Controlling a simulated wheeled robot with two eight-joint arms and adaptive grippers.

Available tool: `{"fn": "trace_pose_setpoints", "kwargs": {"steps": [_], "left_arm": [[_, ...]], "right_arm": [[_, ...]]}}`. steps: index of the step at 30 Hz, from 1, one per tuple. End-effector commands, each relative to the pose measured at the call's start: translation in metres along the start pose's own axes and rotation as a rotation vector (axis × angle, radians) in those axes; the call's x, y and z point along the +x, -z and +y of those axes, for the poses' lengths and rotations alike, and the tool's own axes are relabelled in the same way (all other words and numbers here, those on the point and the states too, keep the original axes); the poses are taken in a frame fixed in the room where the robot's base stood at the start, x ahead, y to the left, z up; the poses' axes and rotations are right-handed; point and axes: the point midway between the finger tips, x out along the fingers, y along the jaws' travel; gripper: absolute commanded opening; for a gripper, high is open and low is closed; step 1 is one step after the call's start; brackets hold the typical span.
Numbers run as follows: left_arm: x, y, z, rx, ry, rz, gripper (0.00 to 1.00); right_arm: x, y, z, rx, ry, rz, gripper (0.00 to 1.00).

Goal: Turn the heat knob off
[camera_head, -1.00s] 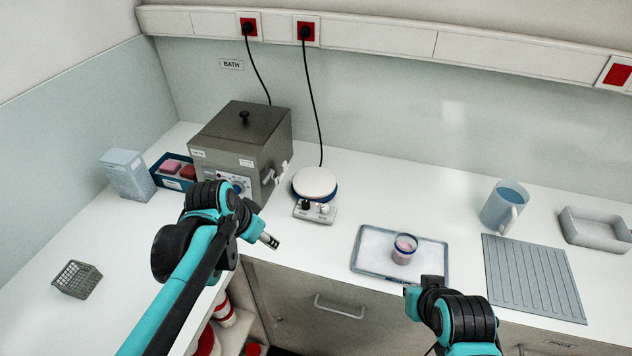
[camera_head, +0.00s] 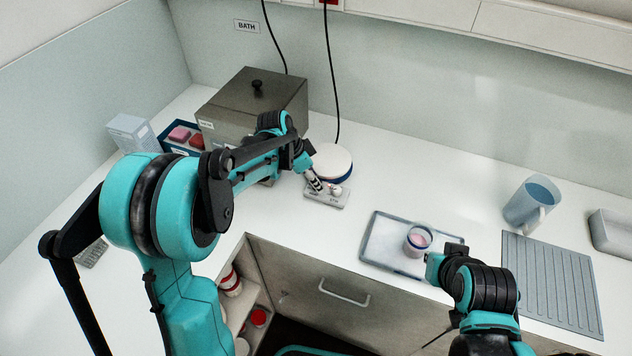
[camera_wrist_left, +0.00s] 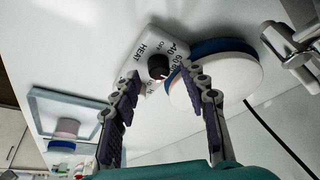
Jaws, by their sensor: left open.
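The hotplate (camera_head: 332,158) has a round white top with a blue rim and a grey control panel (camera_head: 330,197) in front. In the left wrist view, the black heat knob (camera_wrist_left: 158,66) sits on the panel beside the letters HEAT, OFF and several numbers. My left gripper (camera_head: 315,184) is over the panel in the head view and partly hides it. In the left wrist view its two fingers (camera_wrist_left: 165,90) are apart, with the knob seen between and just beyond the tips. Contact cannot be told. My right gripper (camera_head: 433,266) is beside the tray; its jaws are unclear.
The steel bath (camera_head: 250,100) stands left of the hotplate, close to my left forearm. A tray (camera_head: 382,240) with a small jar (camera_head: 418,240) lies to the right. The hotplate's cord (camera_head: 332,80) runs up the wall. A jug (camera_head: 530,203) stands farther right.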

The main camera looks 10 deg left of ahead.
Motion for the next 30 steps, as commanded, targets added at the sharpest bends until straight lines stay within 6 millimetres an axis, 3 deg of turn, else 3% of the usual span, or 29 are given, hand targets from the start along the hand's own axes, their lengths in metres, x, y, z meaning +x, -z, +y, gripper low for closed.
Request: {"fn": "trace_pose_setpoints", "kwargs": {"steps": [4, 12, 17, 30], "left_arm": [[0.0109, -0.0001, -0.0001, 0.0, 0.0, 0.0, 0.44], [0.0116, 0.0002, 0.0, 0.0, 0.001, 0.0, 0.44], [0.0115, 0.0002, 0.0, 0.0, 0.001, 0.0, 0.02], [0.0115, 0.0004, 0.0005, -0.045, 0.021, 0.0, 0.0]], "right_arm": [[0.0029, -0.002, 0.0, 0.0, 0.0, 0.0, 0.0], [0.0025, -0.0017, 0.0, 0.0, 0.0, 0.0, 0.0], [0.0025, -0.0017, 0.0, 0.0, 0.0, 0.0, 0.0], [0.0024, -0.0016, 0.0, 0.0, 0.0, 0.0, 0.0]]}}
